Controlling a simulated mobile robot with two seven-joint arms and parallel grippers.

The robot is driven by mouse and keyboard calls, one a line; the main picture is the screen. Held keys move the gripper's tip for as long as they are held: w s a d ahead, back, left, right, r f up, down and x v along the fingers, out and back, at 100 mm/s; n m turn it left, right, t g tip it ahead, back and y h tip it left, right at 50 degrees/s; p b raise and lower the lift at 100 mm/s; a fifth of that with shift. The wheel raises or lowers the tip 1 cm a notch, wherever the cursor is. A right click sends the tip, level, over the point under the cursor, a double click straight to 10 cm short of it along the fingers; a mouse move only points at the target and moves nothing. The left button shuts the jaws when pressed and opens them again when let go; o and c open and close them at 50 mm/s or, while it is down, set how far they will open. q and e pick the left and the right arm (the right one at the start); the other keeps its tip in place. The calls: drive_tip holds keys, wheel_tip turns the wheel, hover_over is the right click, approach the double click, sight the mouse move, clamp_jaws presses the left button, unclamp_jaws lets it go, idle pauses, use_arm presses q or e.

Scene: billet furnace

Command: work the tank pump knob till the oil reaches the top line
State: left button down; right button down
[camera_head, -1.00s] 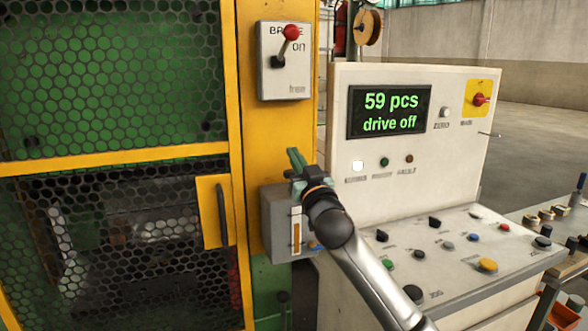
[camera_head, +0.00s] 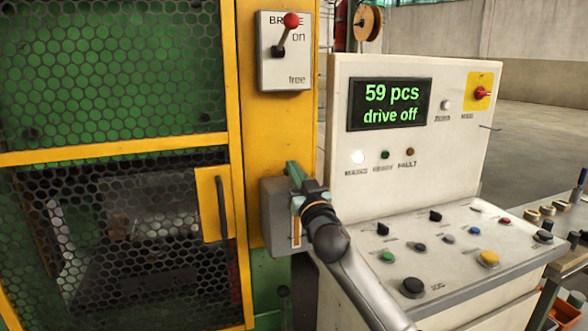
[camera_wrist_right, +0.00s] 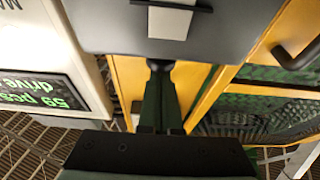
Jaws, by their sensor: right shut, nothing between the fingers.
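The grey tank box (camera_head: 274,218) is fixed to the yellow post left of the control desk. Its gauge shows an amber strip (camera_head: 297,232), partly covered by my right arm; I cannot read the top line. My right gripper (camera_head: 293,172) is shut and empty at the tank's upper edge. In the right wrist view its dark green fingers (camera_wrist_right: 160,70) are together, tips close to the grey tank surface (camera_wrist_right: 230,28) and a pale square on it. I cannot tell whether they touch. The pump knob is not clearly visible. My left gripper is out of view.
The control desk (camera_head: 340,186) stands close on the right, its display (camera_head: 390,104) reading "59 pcs, drive off". A brake lever with a red ball (camera_head: 291,20) is above the tank. The mesh guard door with its handle (camera_head: 222,207) is at left.

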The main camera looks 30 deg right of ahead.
drive_tip(key=shift+f, duration=0.85)
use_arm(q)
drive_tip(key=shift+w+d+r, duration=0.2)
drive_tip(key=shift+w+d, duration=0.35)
